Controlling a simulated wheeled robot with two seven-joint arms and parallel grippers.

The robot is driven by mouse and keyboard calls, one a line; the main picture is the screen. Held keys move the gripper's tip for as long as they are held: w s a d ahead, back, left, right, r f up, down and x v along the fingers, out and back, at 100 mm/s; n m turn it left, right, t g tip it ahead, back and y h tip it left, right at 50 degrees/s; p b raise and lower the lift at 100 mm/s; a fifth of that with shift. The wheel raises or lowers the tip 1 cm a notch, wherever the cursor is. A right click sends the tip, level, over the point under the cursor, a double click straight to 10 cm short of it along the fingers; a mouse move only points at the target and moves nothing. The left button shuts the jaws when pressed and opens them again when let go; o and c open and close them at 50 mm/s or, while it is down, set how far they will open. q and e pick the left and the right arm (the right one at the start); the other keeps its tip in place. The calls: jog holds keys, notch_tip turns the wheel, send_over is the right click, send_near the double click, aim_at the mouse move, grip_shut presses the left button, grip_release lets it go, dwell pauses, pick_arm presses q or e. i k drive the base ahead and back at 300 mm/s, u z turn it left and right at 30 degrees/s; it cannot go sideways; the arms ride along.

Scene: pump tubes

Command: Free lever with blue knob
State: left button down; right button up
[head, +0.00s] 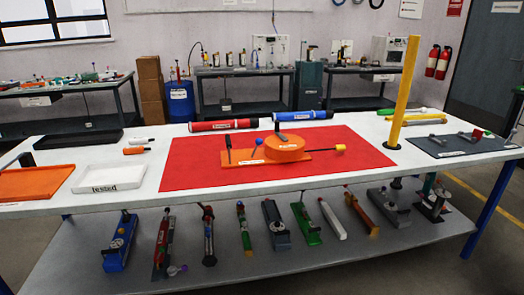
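An orange pump fixture (285,149) sits on a red mat (200,177) in the middle of the white table. It has a flat base plate and a round orange body. A small blue knob (259,141) shows at the left side of the round body; its lever is too small to make out clearly. A black upright handle (228,150) stands at the plate's left end. A dark piece (281,136) rises at the top of the round body. A rod with a yellow knob (341,148) sticks out to the right. Neither of my grippers is in view.
A red tube (223,125) and a blue tube (303,115) lie behind the fixture. A yellow post (404,92) stands right of the mat. A white tray (108,178) and orange tray (32,184) are left. A dark mat (455,147) with parts is right. The front red mat is clear.

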aim_at(259, 142)
jog(key=z, duration=0.45)
jog(key=i, duration=0.75)
jog(key=z, duration=0.35)
